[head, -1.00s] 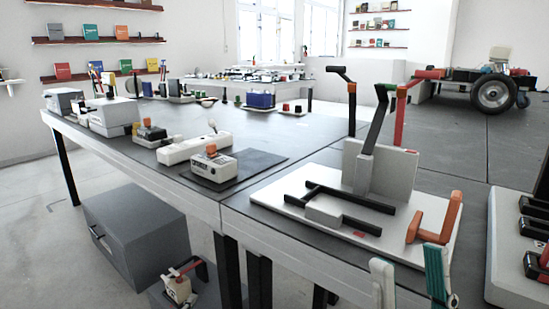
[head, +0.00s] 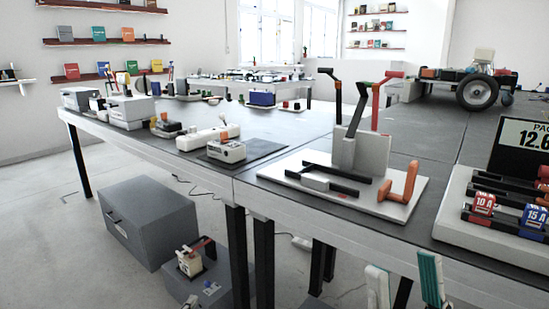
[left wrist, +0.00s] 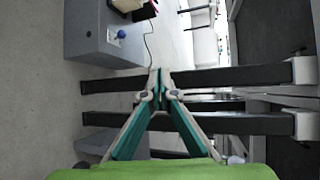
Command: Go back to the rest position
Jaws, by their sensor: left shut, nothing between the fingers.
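In the head view, the tip of my left gripper (head: 377,286) shows at the bottom edge, in front of the bench. It is pale with a teal edge. In the left wrist view its teal-padded fingers (left wrist: 159,78) meet at the tips, shut, with nothing between them. They point toward dark bench legs (left wrist: 235,76).
The bench (head: 290,208) runs across in front of my grippers. A white lever board (head: 400,211) and a fuse panel (head: 455,232) stand near its front edge. A grey cabinet (head: 150,222) and a smaller unit (head: 215,283) are on the floor. Open floor (head: 50,235) lies left.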

